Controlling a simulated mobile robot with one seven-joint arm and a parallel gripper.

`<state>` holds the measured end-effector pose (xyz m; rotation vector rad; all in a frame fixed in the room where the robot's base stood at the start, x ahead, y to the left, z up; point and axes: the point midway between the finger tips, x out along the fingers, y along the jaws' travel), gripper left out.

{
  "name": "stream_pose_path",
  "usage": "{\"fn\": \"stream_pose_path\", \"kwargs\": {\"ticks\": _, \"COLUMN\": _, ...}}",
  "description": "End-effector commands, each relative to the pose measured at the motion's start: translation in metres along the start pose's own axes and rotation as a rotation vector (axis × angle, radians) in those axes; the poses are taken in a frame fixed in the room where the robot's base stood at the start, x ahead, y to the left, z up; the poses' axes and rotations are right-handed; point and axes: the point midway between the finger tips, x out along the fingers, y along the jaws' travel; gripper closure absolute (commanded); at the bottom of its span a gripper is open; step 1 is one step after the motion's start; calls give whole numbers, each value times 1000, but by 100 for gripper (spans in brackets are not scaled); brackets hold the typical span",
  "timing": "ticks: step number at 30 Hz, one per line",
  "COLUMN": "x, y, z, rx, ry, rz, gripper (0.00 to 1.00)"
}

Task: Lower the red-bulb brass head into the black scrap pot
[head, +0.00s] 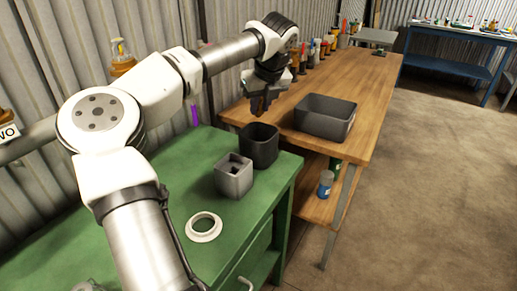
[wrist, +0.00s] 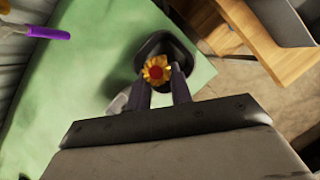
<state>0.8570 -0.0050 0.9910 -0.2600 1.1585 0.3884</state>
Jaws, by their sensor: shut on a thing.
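The black scrap pot (head: 259,146) stands on the green bench near its far right corner, its open mouth facing up. My gripper (head: 260,106) is above the pot, pointing down. In the wrist view my gripper (wrist: 163,88) is shut on the brass head (wrist: 156,69), which shows a red centre ringed by brass teeth. The head lies over the dark opening of the black scrap pot (wrist: 181,47) in that view. In the head view the brass head is hidden by the fingers or too small to tell.
A smaller grey square pot (head: 234,177) stands in front of the black pot. A white ring (head: 204,227) lies nearer on the green bench (head: 170,200). A grey bin (head: 325,118) sits on the wooden bench (head: 368,85) to the right.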

Motion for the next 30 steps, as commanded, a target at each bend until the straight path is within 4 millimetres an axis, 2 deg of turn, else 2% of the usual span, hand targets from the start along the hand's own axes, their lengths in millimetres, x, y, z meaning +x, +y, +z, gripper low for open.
{"fn": "stream_pose_path", "kwargs": {"ticks": 13, "x": 2, "y": 0, "z": -1, "rx": 1, "ry": 0, "rz": -1, "gripper": 100}}
{"fn": "stream_pose_path", "kwargs": {"ticks": 30, "x": 28, "y": 0, "z": -12, "rx": 1, "ry": 0, "rz": 0, "gripper": 100}}
